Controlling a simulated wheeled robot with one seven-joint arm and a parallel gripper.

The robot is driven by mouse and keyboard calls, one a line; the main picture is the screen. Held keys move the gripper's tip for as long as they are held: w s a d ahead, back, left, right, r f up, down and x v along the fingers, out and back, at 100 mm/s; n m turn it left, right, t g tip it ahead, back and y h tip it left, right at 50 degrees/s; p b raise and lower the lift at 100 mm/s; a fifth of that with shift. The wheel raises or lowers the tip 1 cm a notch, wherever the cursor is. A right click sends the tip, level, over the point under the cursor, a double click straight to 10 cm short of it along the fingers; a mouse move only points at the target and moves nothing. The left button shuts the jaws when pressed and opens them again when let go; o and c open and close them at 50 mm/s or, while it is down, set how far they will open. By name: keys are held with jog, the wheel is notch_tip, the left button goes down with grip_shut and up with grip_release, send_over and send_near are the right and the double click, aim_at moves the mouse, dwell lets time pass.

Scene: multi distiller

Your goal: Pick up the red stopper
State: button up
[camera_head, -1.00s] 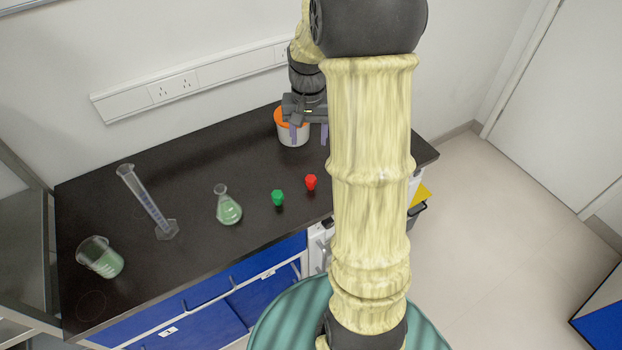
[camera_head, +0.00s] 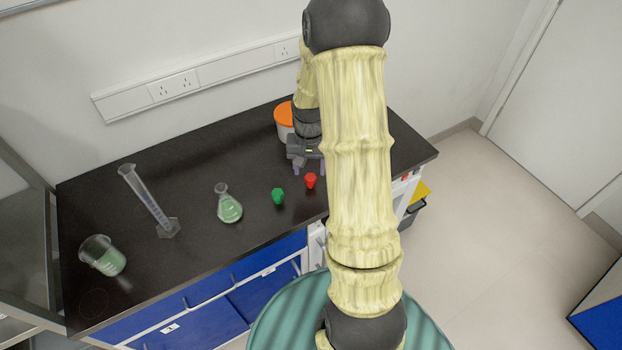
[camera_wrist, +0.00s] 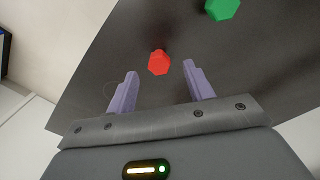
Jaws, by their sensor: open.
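The red stopper (camera_head: 311,181) stands on the black bench top near its front edge, just right of the green stopper (camera_head: 278,195). My gripper (camera_head: 310,168) is open and empty, close behind and above the red stopper in the head view. In the wrist view the red stopper (camera_wrist: 159,62) lies ahead of the two purple fingertips (camera_wrist: 160,68), between their lines, with no finger visibly touching it. The green stopper (camera_wrist: 222,9) is at the top right of the wrist view, outside the fingers. The exact height of my gripper above the bench is hard to tell.
A flask with green liquid (camera_head: 229,207), a measuring cylinder (camera_head: 147,198) and a beaker (camera_head: 103,255) stand further left on the bench. The bench (camera_head: 215,150) is clear at the back middle.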

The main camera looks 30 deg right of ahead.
aim_at(310, 176)
jog(key=shift+f, duration=0.1)
jog(key=shift+w+d+f+p, duration=0.1)
jog(key=shift+f+p, duration=0.2)
jog(key=shift+f, duration=1)
jog(key=shift+d+f+p, duration=0.1)
jog(key=shift+f+p, duration=0.2)
jog(key=shift+f, duration=0.95)
jog(key=c, duration=1)
